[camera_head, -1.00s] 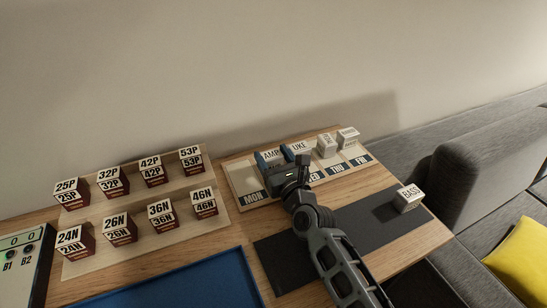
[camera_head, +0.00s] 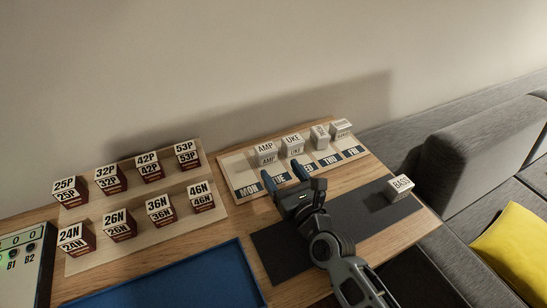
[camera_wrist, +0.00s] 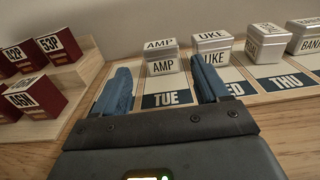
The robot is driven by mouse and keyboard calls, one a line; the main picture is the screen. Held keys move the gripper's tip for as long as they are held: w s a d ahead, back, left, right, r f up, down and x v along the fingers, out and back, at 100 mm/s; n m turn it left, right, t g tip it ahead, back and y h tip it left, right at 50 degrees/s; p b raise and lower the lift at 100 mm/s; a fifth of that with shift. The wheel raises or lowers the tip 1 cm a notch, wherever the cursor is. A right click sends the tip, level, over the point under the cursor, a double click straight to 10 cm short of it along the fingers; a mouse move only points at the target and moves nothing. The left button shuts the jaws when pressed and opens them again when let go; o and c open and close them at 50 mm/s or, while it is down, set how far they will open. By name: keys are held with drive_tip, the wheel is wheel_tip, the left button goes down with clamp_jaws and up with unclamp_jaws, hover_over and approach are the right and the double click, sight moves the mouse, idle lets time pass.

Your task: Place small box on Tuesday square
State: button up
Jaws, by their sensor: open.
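The small box marked AMP (camera_head: 267,153) stands on the day board (camera_head: 238,167), above the TUE label. In the wrist view the AMP box (camera_wrist: 162,58) stands upright on the pale square behind the blue TUE label (camera_wrist: 166,99). My gripper (camera_head: 286,175) is open and empty, with its blue fingers short of the AMP box. In the wrist view my gripper (camera_wrist: 163,85) has its fingertips apart on either side of the TUE square, in front of the box. The square's far part is hidden under the box.
The UKE box (camera_wrist: 212,46) stands right of AMP, with more boxes beyond. The BASS box (camera_head: 400,187) sits on the dark mat (camera_head: 375,216). Stepped racks of red boxes (camera_head: 119,222) and a blue tray (camera_head: 200,281) lie left. The MON square looks empty.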

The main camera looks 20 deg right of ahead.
drive_tip(key=shift+s+r, duration=0.15)
drive_tip(key=shift+s, duration=1.4)
